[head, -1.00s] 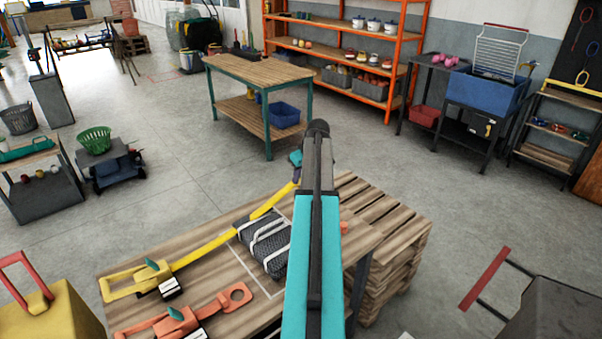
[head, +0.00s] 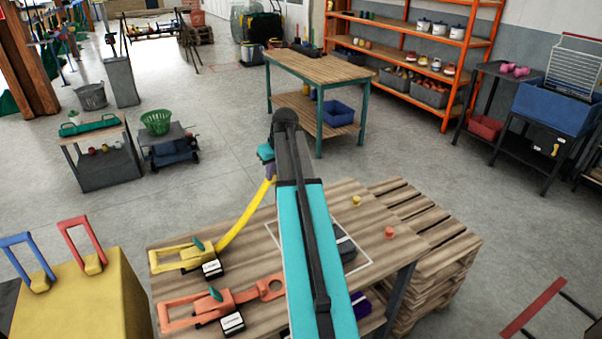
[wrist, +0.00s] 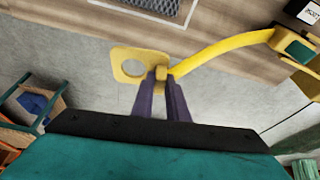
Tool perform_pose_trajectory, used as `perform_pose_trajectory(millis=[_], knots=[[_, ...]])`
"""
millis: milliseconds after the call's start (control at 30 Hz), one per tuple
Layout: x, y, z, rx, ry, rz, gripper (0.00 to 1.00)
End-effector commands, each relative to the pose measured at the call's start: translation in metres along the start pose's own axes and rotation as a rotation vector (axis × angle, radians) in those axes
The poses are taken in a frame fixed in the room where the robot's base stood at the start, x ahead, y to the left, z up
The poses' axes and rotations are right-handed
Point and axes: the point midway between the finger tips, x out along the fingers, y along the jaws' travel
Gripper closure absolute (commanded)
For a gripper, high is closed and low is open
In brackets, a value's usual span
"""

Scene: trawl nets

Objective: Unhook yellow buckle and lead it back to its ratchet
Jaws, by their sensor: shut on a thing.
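My gripper (head: 268,176) is shut on the yellow buckle (wrist: 128,66), a flat plate with a round hole, seen clearly in the wrist view between the purple fingers. In the head view my arm hides the buckle. A yellow strap (head: 246,216) curves from the gripper down to the yellow ratchet (head: 188,257) on the table's left part. The ratchet also shows at the right of the wrist view (wrist: 297,46). A yellow peg (head: 356,201) stands bare on the table. The dark net bundle (head: 344,246) is mostly hidden behind my arm.
An orange ratchet (head: 214,305) lies in front of the yellow one, its orange buckle (head: 271,288) to its right. An orange peg (head: 389,232) stands near the table's right edge. Pallets (head: 440,240) are stacked beyond it. A yellow box (head: 80,295) stands at the left.

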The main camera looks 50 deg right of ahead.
Motion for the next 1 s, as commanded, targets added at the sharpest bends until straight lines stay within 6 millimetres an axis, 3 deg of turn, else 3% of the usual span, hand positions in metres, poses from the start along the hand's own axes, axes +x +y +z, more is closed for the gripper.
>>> perform_pose_trajectory(millis=[33, 500, 1000], knots=[[-0.002, -0.02, -0.004, -0.012, 0.0, -0.003, 1.0], [-0.021, -0.176, -0.028, -0.077, 0.0, -0.026, 1.0], [-0.052, -0.333, -0.017, -0.14, 0.012, -0.051, 1.0]])
